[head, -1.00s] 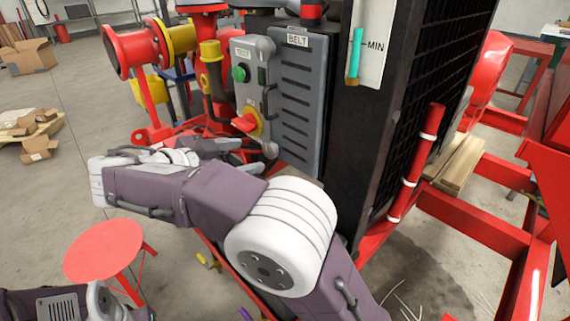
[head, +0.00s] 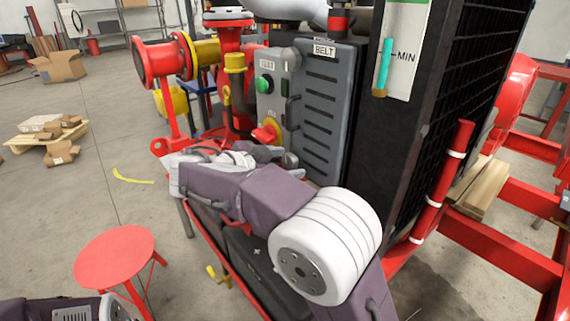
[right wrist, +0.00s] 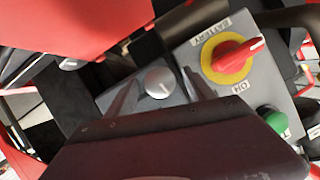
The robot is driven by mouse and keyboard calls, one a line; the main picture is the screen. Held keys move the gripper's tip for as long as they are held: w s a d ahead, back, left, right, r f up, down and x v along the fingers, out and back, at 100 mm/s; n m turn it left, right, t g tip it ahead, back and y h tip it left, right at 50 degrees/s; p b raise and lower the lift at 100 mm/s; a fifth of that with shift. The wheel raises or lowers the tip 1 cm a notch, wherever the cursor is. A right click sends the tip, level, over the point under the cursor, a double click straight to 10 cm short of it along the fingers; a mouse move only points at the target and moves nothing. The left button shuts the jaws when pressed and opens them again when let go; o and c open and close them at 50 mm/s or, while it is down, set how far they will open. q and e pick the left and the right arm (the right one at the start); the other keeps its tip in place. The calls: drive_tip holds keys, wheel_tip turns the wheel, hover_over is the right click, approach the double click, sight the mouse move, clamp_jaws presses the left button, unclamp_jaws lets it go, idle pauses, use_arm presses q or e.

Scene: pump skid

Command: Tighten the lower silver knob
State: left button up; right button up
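My left gripper is not in view; only part of that arm shows.
A green button (right wrist: 272,118) and the rotary switch (right wrist: 230,57) are close to the right finger. A grey belt guard (head: 322,115) stands right of the panel. A red stool (head: 114,256) is at lower left.

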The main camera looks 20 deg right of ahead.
clamp_jaws()
drive_tip(key=n+g+p, duration=0.1)
drive_tip(key=p, duration=0.1)
drive_tip(key=n+p, duration=0.1)
drive_tip(key=p, duration=0.1)
drive_tip(key=shift+r+g, duration=0.25)
drive_tip(key=shift+g, duration=0.15)
drive_tip(key=n+g+h+p, duration=0.1)
drive_tip(key=n+p, duration=0.1)
drive_tip(key=shift+w+f+p, duration=0.1)
drive_tip(key=shift+p, duration=0.25)
drive_tip(key=shift+f+n+p, duration=0.15)
drive_tip(key=shift+n+p, duration=0.25)
drive_tip(key=shift+p, duration=0.05)
drive_tip(key=shift+g, duration=0.3)
drive_tip(key=shift+o, duration=0.5)
unclamp_jaws()
